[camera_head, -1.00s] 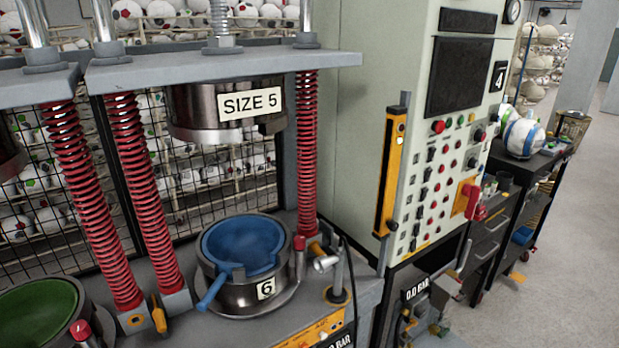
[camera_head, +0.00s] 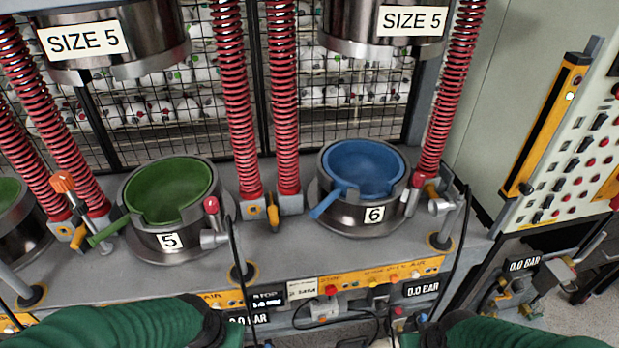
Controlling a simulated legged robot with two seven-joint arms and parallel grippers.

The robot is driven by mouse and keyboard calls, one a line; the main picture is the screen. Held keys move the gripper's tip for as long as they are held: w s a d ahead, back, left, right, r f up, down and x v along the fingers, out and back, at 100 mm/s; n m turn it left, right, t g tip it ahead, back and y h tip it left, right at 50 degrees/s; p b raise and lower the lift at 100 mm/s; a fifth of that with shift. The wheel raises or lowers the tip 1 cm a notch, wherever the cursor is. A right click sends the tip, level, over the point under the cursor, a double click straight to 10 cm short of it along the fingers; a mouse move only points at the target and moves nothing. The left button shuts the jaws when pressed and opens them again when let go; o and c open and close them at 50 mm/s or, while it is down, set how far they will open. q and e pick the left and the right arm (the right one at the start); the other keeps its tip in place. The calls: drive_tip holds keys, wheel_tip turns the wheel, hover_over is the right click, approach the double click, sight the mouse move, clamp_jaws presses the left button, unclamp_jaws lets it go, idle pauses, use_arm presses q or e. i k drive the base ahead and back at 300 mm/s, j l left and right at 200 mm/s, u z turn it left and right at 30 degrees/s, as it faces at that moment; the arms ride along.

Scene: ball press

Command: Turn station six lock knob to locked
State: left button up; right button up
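Station six (camera_head: 374,215) is a round metal mould with a blue bowl (camera_head: 362,168) inside, labelled 6. A blue handle (camera_head: 327,205) sticks out at its front left. At its right side are a red-topped lever (camera_head: 418,180) and a silver fitting (camera_head: 438,206) with a small yellow-orange part (camera_head: 431,191); I cannot tell which is the lock knob or its setting. My green-sleeved arms enter at the bottom left and bottom right. Neither gripper shows in the frame, and nothing of mine touches the station.
Station five (camera_head: 167,240) with a green bowl stands to the left. Red springs (camera_head: 283,100) rise behind, and the upper mould marked SIZE 5 (camera_head: 411,21) hangs above station six. Black hoses (camera_head: 463,250) curve at the front. A control cabinet (camera_head: 575,150) stands at right.

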sight(418, 180)
drive_tip(key=i+l+u, duration=0.1)
drive_tip(key=l+u, duration=0.8)
drive_tip(key=k+l+u, duration=0.1)
drive_tip(key=l+u, duration=0.35)
drive_tip(key=l, duration=0.15)
drive_tip(key=k+l, duration=0.1)
drive_tip(key=l, duration=0.3)
drive_tip(key=k+l, duration=0.1)
drive_tip(key=l, duration=0.65)
drive_tip(key=k+l, duration=0.15)
drive_tip(key=l, duration=0.2)
drive_tip(key=k+l+u, duration=0.1)
drive_tip(key=l, duration=0.3)
drive_tip(key=j+z, duration=0.15)
drive_tip(key=j, duration=0.25)
drive_tip(key=k+j+z, duration=0.2)
drive_tip(key=j, duration=0.2)
drive_tip(key=j+z, duration=0.15)
drive_tip(key=j, duration=0.25)
drive_tip(key=k+j+z, duration=0.15)
drive_tip(key=j, duration=0.2)
drive_tip(key=k+j+z, duration=0.15)
drive_tip(key=j, duration=0.2)
drive_tip(key=k+j+z, duration=0.2)
drive_tip(key=j, duration=0.15)
